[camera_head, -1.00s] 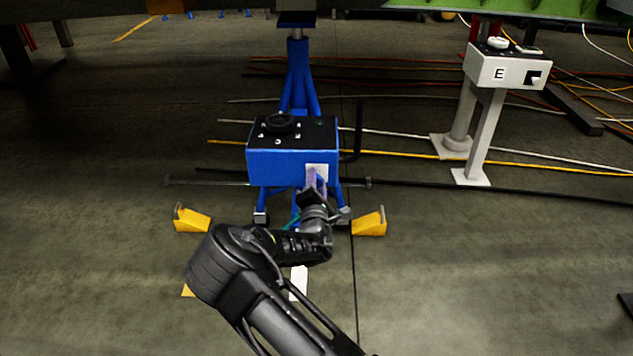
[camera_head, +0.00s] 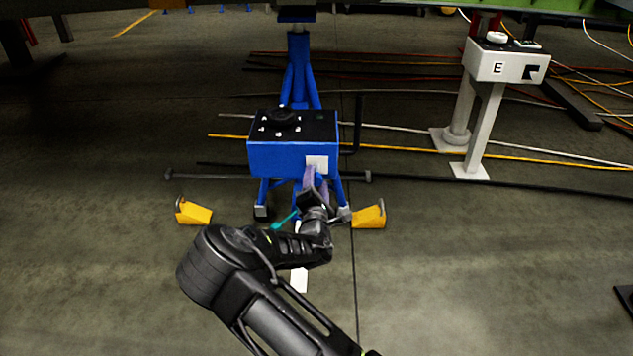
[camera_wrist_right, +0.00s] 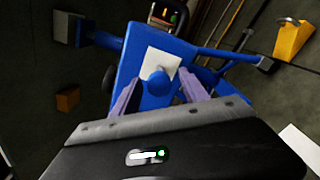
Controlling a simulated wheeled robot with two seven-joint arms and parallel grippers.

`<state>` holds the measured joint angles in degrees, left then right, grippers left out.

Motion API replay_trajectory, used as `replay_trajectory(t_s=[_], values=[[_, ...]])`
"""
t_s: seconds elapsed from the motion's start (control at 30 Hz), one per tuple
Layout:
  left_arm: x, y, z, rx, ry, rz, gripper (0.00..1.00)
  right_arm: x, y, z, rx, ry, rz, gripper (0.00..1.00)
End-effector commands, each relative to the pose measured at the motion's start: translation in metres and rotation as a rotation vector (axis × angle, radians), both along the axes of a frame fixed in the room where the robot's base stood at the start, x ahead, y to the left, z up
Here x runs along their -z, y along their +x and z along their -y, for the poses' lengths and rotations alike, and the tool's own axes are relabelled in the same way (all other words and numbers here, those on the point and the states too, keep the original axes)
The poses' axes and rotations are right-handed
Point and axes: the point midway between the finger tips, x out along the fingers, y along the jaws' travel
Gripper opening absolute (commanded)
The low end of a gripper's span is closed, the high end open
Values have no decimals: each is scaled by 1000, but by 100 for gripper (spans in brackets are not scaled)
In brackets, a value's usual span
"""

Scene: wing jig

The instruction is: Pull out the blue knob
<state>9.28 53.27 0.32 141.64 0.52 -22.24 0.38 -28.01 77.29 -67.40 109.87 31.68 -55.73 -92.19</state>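The blue knob (camera_wrist_right: 157,81) sticks out from a white plate (camera_wrist_right: 161,66) on the front of a blue box (camera_wrist_right: 132,62). In the head view the box (camera_head: 280,158) stands on a blue stand, its plate (camera_head: 317,163) at the lower right of its front face. My right gripper (camera_head: 314,180) is just in front of and below this plate. In the right wrist view its two purple fingers are apart, one on each side of the knob, with gaps showing. Contact with the knob cannot be seen. My left gripper is not in view.
Yellow wedges (camera_head: 194,212) and (camera_head: 369,215) lie on the floor either side of the stand. A white box marked E (camera_head: 507,66) stands on a post at the right. Cables and rods cross the floor behind. The foreground floor is mostly clear.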

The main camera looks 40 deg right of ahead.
Motion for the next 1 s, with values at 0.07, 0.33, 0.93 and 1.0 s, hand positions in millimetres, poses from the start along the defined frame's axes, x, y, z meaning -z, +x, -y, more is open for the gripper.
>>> replay_trajectory(t_s=[0.07,0.33,0.93,1.0], values=[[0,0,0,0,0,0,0,0,0,0,-1,-1,1,52],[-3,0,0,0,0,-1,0,-1,-5,-4,-1,0,0,52],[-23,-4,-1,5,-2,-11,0,0,-63,-48,0,0,0,52],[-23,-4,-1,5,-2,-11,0,0,-63,-48,0,0,0,52]])
